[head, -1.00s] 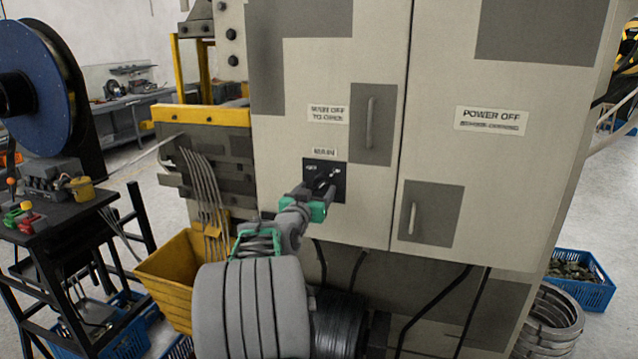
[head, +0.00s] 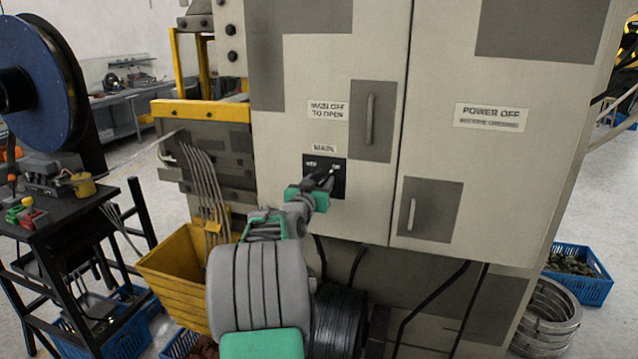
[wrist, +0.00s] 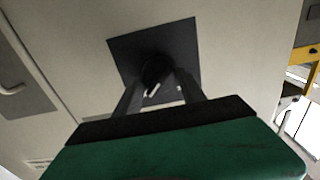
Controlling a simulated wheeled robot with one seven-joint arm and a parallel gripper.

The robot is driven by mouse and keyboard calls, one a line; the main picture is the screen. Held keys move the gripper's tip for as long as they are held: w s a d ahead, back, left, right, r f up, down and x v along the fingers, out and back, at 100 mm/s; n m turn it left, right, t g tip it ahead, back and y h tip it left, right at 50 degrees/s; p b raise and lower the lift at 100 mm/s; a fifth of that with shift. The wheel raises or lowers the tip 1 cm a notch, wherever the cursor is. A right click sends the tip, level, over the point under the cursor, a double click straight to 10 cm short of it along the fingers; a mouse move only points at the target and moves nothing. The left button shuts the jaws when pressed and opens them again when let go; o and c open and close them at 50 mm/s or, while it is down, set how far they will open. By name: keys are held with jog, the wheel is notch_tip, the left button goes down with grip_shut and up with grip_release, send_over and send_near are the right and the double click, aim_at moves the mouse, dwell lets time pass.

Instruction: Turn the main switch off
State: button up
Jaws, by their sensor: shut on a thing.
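The main switch is a dark knob (wrist: 156,68) on a square black plate (head: 338,189), set in the left cabinet door under a small "MAIN" label (head: 324,148). Small white marks show along the top of the plate, too small to read surely. My gripper (head: 326,180) reaches up to the plate from below in the head view. In the wrist view, its two dark fingers (wrist: 157,82) are on either side of the knob and shut on it. A short pale mark shows on the knob between them. The fingers partly hide the knob, so its exact setting is unclear.
The left cabinet door has a handle (head: 370,120) above right of the switch, and the right door has another (head: 412,214). A yellow bin (head: 175,285) stands below left. Black cables (head: 432,306) hang below the doors. A coil of wire (head: 340,322) lies near my arm.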

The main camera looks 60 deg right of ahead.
jog(key=c, duration=0.4)
jog(key=shift+n+b, duration=0.3)
jog(key=shift+b, duration=0.05)
jog(key=n+b, duration=0.3)
jog(key=shift+w+f, duration=0.1)
jog(key=shift+f, duration=0.05)
jog(key=n+b, duration=0.2)
jog(key=n, duration=0.2)
jog(key=shift+w+n, duration=0.1)
jog(key=shift+n, duration=0.3)
jog(key=n+b, duration=0.1)
jog(key=n, duration=0.3)
jog(key=shift+n, duration=0.3)
jog(key=n, duration=0.4)
jog(key=shift+w+n, duration=0.1)
jog(key=shift+n, duration=0.3)
jog(key=shift+f, duration=0.1)
